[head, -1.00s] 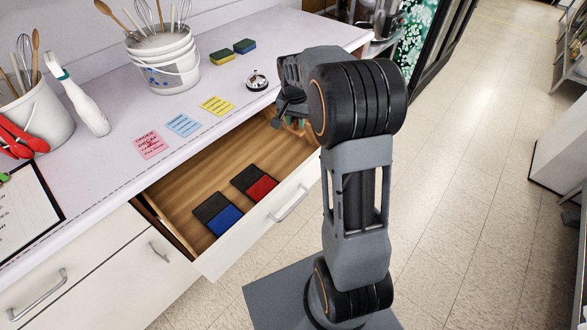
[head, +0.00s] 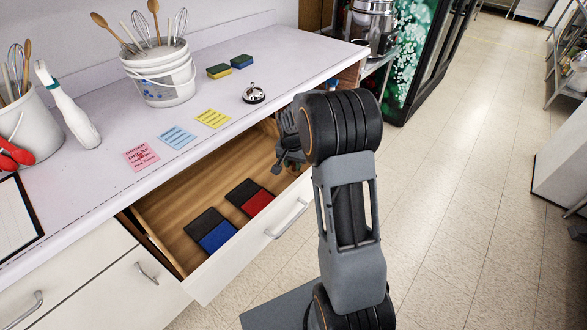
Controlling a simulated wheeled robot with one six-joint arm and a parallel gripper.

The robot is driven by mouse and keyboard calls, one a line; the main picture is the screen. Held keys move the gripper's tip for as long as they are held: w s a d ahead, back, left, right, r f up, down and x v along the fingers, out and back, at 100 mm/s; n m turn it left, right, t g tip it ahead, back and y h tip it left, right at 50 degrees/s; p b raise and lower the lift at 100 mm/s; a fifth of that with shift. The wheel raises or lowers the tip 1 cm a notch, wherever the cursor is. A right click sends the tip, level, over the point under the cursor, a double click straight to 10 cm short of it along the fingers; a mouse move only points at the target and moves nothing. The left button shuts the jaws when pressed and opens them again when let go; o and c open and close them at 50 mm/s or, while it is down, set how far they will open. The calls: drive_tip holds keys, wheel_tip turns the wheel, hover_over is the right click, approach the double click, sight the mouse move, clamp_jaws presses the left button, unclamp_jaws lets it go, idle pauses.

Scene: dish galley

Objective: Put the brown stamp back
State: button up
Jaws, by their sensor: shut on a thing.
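My gripper (head: 280,165) is shut over the right end of the open drawer (head: 163,205), low near its inside. The thing in its jaws is mostly hidden by the fingers and my arm; I take it to be the brown stamp, but its shape does not show clearly. I cannot tell whether it touches the drawer floor. A blue ink pad (head: 216,239) and a red ink pad (head: 259,203), each with a black lid part, lie side by side in the drawer's middle. The drawer's right end is partly hidden by my arm.
On the counter (head: 190,190) lie pink (head: 141,156), blue (head: 177,138) and yellow (head: 212,118) notes, with a bell (head: 254,93) and sponges (head: 229,66) behind. A utensil bucket (head: 160,75) and spray bottle (head: 72,110) stand left. The drawer's left part is bare.

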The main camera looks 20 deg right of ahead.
sight(294, 167)
drive_tip(key=shift+f, duration=1.3)
drive_tip(key=shift+f, duration=0.1)
drive_tip(key=shift+f, duration=0.15)
drive_tip(key=o, duration=0.8)
wheel_tip(294, 167, up, 12)
drive_tip(key=s+a, duration=0.1)
drive_tip(key=s+a+r+n, duration=0.1)
drive_tip(key=s+a+n, duration=0.1)
drive_tip(key=s, duration=0.4)
drive_tip(key=s+a+r+n+t, duration=0.1)
drive_tip(key=s+a+n, duration=0.2)
drive_tip(key=s, duration=0.4)
drive_tip(key=s+a+r+n+t+y, duration=0.1)
drive_tip(key=s+a+r+n, duration=0.1)
drive_tip(key=s, duration=0.5)
drive_tip(key=shift+s+a+n+p, duration=0.2)
drive_tip(key=shift+a+n, duration=0.15)
drive_tip(key=shift+a, duration=0.35)
drive_tip(key=shift+s+a+n+p, duration=0.1)
drive_tip(key=shift+a+n+p, duration=0.2)
drive_tip(key=shift+a, duration=0.35)
